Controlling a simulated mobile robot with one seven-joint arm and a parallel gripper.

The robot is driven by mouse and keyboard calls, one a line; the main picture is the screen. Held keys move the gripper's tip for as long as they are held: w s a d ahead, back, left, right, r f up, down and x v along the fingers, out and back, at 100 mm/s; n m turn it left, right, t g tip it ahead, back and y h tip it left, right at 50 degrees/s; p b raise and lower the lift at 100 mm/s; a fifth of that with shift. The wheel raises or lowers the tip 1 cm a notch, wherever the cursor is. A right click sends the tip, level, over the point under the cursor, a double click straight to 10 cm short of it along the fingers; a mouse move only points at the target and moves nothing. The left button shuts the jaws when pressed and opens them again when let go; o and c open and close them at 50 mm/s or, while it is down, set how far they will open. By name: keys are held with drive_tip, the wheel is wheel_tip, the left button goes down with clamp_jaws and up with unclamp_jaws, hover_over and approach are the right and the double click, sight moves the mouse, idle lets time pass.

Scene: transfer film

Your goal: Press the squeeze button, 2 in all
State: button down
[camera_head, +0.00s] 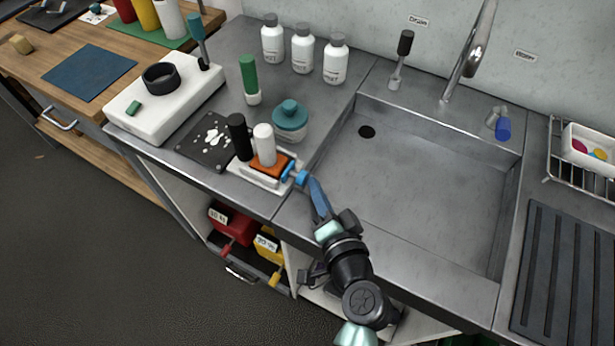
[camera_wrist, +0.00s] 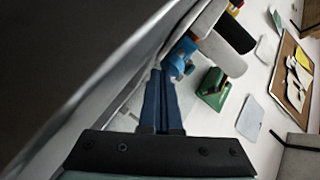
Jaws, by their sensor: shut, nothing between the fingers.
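A small device with a white base and an orange block (camera_head: 262,172) sits at the front edge of the steel counter. A blue part (camera_head: 301,178), which looks like the squeeze button, sticks out of its right side. A white cylinder (camera_head: 264,145) stands on the device, with a black cylinder (camera_head: 239,137) just left of it. My gripper (camera_head: 313,182) is shut and empty, its blue fingertips close at the right of the blue part. In the wrist view the fingertips (camera_wrist: 161,74) sit beside the blue part (camera_wrist: 180,60); I cannot tell whether they touch.
A jar with a teal lid (camera_head: 290,118) stands behind the device. A black plate with white spots (camera_head: 211,140) lies to the left. The sink (camera_head: 415,180) is open and empty at the right. White bottles (camera_head: 303,48) stand along the wall.

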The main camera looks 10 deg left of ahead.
drive_tip(key=shift+w+a, duration=0.1)
drive_tip(key=shift+a, duration=0.4)
idle(0.7)
drive_tip(key=shift+s+d+b, duration=0.2)
drive_tip(key=shift+d, duration=0.4)
drive_tip(key=shift+s+d+b, duration=0.2)
drive_tip(key=shift+d, duration=0.4)
drive_tip(key=shift+s+d+b, duration=0.25)
drive_tip(key=shift+d, duration=0.55)
drive_tip(key=shift+s+d+b, duration=0.2)
drive_tip(key=shift+s+d, duration=0.05)
drive_tip(key=shift+d, duration=0.55)
drive_tip(key=shift+s+d+b, duration=0.25)
drive_tip(key=shift+d, duration=0.55)
